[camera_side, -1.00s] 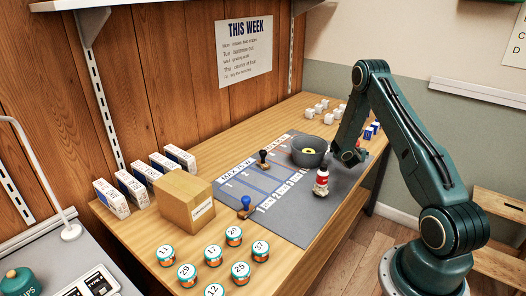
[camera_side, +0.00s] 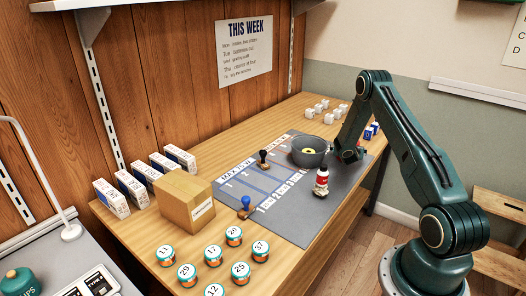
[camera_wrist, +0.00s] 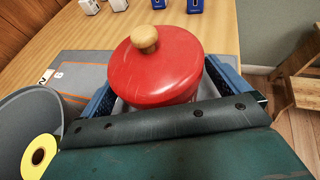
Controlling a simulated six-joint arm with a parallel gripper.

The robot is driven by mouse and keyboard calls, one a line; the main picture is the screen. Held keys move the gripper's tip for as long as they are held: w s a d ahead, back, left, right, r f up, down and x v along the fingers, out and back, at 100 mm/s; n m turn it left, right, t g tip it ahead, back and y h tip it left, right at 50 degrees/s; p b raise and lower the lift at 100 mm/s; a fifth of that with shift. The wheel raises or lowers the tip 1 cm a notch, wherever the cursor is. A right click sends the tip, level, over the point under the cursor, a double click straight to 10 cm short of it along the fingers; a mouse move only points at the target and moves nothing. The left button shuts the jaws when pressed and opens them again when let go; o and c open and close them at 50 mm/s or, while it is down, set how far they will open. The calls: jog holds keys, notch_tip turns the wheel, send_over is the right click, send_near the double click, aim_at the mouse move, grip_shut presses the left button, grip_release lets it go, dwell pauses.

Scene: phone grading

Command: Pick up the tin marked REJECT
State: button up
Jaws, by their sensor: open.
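A red round tin (camera_wrist: 165,75) with a wooden knob on its lid fills the middle of the wrist view. No marking on it can be read from here, so I cannot tell whether it says REJECT. My gripper (camera_wrist: 168,92) is open, with one blue jaw on each side of the tin. I cannot tell whether the jaws touch it. In the side view my gripper (camera_side: 350,155) is low over the far right part of the bench, and it hides the tin.
A grey bowl (camera_side: 308,158) holding a yellow roll stands close left of my gripper. A red-and-white bottle (camera_side: 321,184) stands on the grey mat (camera_side: 300,228) in front. Small white boxes (camera_side: 318,107) and blue boxes (camera_wrist: 195,5) lie beyond. Numbered jars (camera_side: 213,255) stand at the near end.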

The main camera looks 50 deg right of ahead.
jog(key=shift+d+f, duration=0.2)
jog(key=shift+d, duration=0.15)
jog(key=shift+w, duration=0.1)
jog(key=shift+r, duration=0.1)
jog(key=c, duration=1.1)
jog(key=shift+r, duration=0.15)
notch_tip(320, 180, up, 20)
jog(key=shift+f, duration=0.15)
dwell(0.6)
